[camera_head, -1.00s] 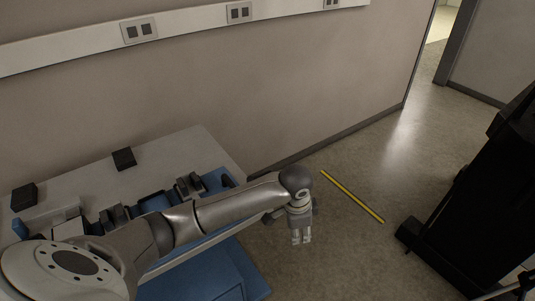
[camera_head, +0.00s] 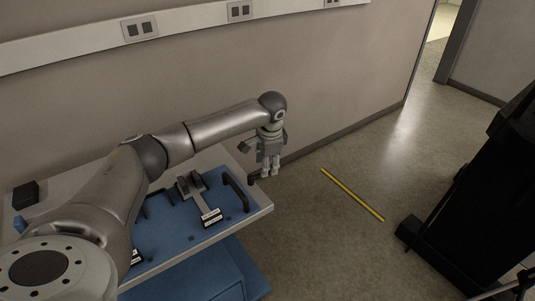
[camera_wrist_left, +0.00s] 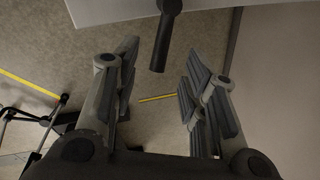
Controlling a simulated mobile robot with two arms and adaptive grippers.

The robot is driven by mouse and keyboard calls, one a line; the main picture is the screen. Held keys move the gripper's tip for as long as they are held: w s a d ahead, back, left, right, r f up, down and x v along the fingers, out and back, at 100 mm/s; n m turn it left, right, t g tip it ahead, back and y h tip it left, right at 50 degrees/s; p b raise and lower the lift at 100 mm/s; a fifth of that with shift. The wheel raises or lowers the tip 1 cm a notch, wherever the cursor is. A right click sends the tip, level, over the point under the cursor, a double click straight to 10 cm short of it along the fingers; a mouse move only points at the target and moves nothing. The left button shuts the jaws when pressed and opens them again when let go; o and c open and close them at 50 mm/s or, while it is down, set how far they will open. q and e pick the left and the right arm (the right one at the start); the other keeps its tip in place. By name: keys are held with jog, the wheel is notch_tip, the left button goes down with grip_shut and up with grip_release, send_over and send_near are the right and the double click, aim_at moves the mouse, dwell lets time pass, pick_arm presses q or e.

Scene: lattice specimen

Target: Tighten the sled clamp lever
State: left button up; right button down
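My left gripper (camera_head: 268,170) is just off the right edge of the workbench (camera_head: 262,207), fingers pointing down. In the left wrist view its fingers (camera_wrist_left: 158,100) are spread open and empty. A dark bar-like handle (camera_wrist_left: 163,45), which looks like the clamp lever, sticks out past the pale bench edge. Its end lies between the finger lines, with no contact visible. In the head view a small dark stub (camera_head: 254,177) beside the fingers appears to be this handle. A grey clamp-like fixture (camera_head: 192,184) stands on the blue board (camera_head: 180,224). My right gripper is out of view.
A black curved handle (camera_head: 236,191) stands on the board near the bench's right edge. A black block (camera_head: 25,194) sits at the back left. The wall is close behind the bench. The floor to the right is clear around a yellow strip (camera_head: 352,194); a black cabinet-like object (camera_head: 475,195) stands beyond.

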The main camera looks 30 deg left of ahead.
pick_arm(q)
jog(key=f, duration=0.3)
jog(key=a+f, duration=0.1)
jog(key=f, duration=0.1)
jog(key=shift+w+f, duration=0.35)
